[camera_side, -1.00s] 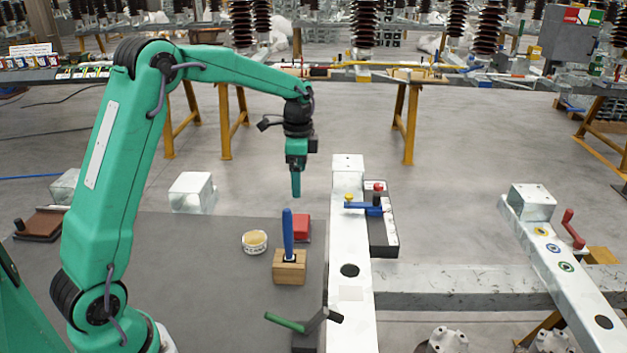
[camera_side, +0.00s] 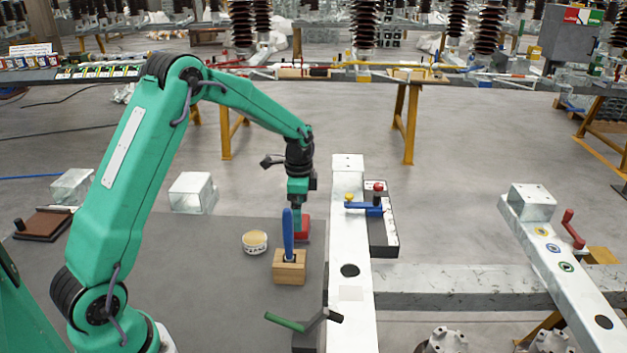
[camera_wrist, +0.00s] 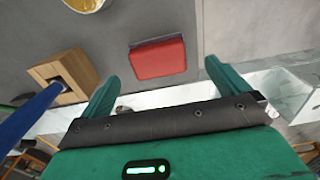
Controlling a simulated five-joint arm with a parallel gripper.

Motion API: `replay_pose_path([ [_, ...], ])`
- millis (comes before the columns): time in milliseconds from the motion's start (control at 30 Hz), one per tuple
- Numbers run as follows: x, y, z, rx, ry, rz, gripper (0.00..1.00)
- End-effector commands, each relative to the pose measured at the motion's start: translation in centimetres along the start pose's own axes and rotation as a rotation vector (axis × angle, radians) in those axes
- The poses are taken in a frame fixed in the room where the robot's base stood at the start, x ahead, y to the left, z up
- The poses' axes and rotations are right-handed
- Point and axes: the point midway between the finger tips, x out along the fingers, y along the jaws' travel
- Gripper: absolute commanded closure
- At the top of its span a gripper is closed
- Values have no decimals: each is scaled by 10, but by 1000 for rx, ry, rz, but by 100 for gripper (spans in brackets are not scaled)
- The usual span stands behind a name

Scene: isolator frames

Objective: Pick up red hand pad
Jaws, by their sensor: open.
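The red hand pad (camera_side: 304,229) lies on the dark grey mat (camera_side: 220,290), behind the wooden block. In the side view my gripper (camera_side: 297,222) is low over the pad and partly hides it, along with the blue handle. In the wrist view the red pad (camera_wrist: 157,59) shows whole, with a dark edge along its upper side. There my gripper (camera_wrist: 160,75) is open and empty. Its two green fingers stand apart, and the pad lies beyond them, roughly in line with the gap. I cannot tell whether the fingertips touch anything.
A wooden block (camera_side: 289,272) with an upright blue handle (camera_side: 288,236) stands close in front of the pad. A round tin (camera_side: 255,242) is to the left. A white metal beam (camera_side: 350,300) runs along the right. The mat's left part is clear.

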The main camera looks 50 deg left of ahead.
Motion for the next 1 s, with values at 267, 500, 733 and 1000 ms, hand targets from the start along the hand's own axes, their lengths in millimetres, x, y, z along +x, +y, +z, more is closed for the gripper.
replay_pose_path([
  [267, 16, 2, 0, 0, -2, 3, 0],
  [500, 43, 3, 0, 0, -2, 2, 0],
  [733, 52, 3, 0, 0, 0, 0, 0],
  [1000, 52, 2, 0, 0, 0, 0, 0],
])
